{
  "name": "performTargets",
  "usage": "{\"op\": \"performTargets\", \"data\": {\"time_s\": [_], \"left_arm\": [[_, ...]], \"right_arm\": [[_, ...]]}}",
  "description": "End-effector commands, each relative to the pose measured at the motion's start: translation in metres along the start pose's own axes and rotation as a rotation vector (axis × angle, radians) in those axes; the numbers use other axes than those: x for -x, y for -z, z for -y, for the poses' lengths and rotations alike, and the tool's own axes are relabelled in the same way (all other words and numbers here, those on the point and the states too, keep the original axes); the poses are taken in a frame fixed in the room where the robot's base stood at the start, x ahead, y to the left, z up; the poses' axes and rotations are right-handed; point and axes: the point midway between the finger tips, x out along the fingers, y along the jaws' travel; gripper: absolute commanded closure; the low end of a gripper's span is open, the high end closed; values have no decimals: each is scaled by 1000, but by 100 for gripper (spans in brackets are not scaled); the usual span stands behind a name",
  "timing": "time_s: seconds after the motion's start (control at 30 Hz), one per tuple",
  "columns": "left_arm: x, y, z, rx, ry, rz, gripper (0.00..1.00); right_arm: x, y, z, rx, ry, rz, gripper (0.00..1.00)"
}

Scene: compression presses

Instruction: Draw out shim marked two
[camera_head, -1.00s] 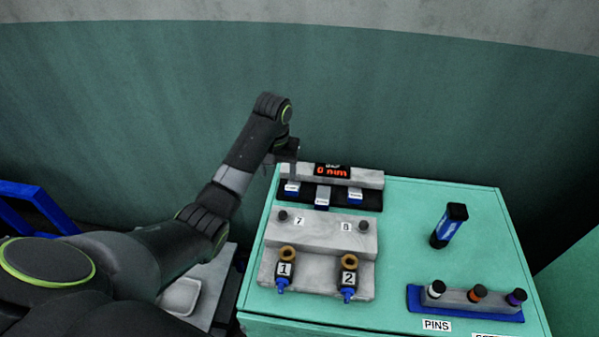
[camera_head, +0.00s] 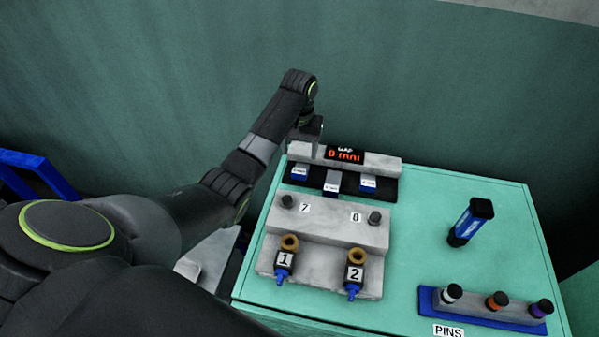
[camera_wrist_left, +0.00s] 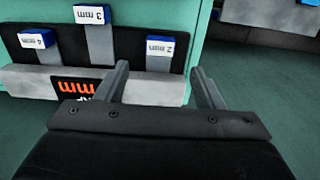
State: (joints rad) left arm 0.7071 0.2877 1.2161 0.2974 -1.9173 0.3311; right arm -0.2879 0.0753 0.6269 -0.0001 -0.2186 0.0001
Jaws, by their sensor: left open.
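The shim marked 2 mm has a blue and white tab (camera_wrist_left: 160,45) and stands in a dark rack. In the head view its tab (camera_head: 299,172) is the leftmost of three. My left gripper (camera_head: 308,138) is above the back left end of the rack's grey gauge block. In the left wrist view the open fingers (camera_wrist_left: 162,84) are empty, with the 2 mm tab ahead of and between them, apart from both. The 3 mm tab (camera_wrist_left: 90,14) and 4 mm tab (camera_wrist_left: 37,39) stand beside it. My right gripper is not in view.
The red gap display (camera_head: 345,155) sits on the gauge block behind the tabs. In front are a grey stepped block (camera_head: 330,222), clamps 1 (camera_head: 284,260) and 2 (camera_head: 355,275), a blue cylinder (camera_head: 470,222) and a pin rack (camera_head: 430,305).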

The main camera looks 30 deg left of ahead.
Motion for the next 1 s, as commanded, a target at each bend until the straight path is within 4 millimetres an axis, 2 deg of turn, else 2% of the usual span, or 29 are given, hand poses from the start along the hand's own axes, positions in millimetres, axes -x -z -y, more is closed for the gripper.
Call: {"op": "performTargets", "data": {"time_s": [0.07, 0.17, 0.3, 0.43, 0.6, 0.87, 1.0], "left_arm": [[-16, 0, 0, 1, 1, 3, 38], [-38, -1, 0, 0, 0, 4, 38], [-62, 0, 0, 1, 2, 2, 38], [-77, 0, 0, 0, 0, 0, 38], [-85, 0, 0, -1, 0, -2, 38], [-86, 0, 0, 0, 0, -2, 38], [-86, 0, 0, 0, 0, -2, 56]], "right_arm": [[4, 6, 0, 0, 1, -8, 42], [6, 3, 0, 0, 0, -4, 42], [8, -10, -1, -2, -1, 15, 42], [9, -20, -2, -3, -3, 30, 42], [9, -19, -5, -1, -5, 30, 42], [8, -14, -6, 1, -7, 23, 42], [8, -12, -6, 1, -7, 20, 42]]}}
